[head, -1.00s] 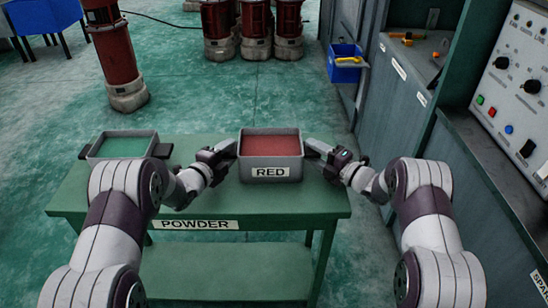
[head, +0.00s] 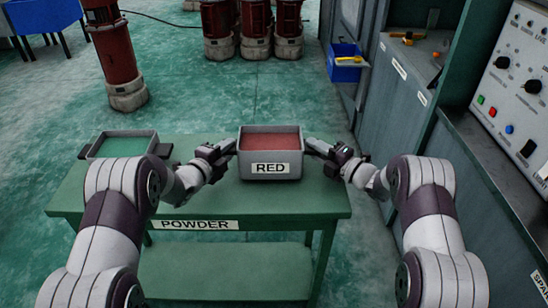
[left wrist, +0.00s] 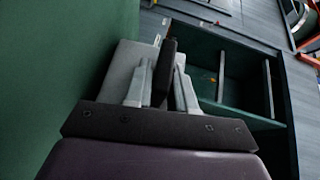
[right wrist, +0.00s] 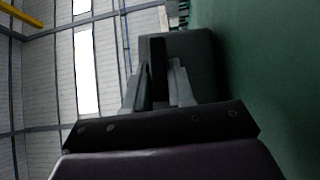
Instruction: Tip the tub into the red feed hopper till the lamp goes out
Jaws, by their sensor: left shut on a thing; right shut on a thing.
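A grey tub labelled RED (head: 270,169), full of red powder (head: 270,143), is upright between my two grippers over the green table in the head view. My left gripper (head: 228,150) is shut on the tub's left handle, a dark bar that shows between the fingers in the left wrist view (left wrist: 166,75). My right gripper (head: 314,148) is shut on the right handle, which shows between the fingers in the right wrist view (right wrist: 158,72). I cannot tell whether the tub's base touches the table. The red feed hopper and its lamp cannot be made out.
A second tub with green powder (head: 122,147) stands at the table's left. The green table (head: 200,198) bears a POWDER label. A control panel (head: 515,85) and grey cabinets are at the right. A blue bin (head: 345,66) hangs on a cabinet. Red cylinders (head: 218,25) stand behind.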

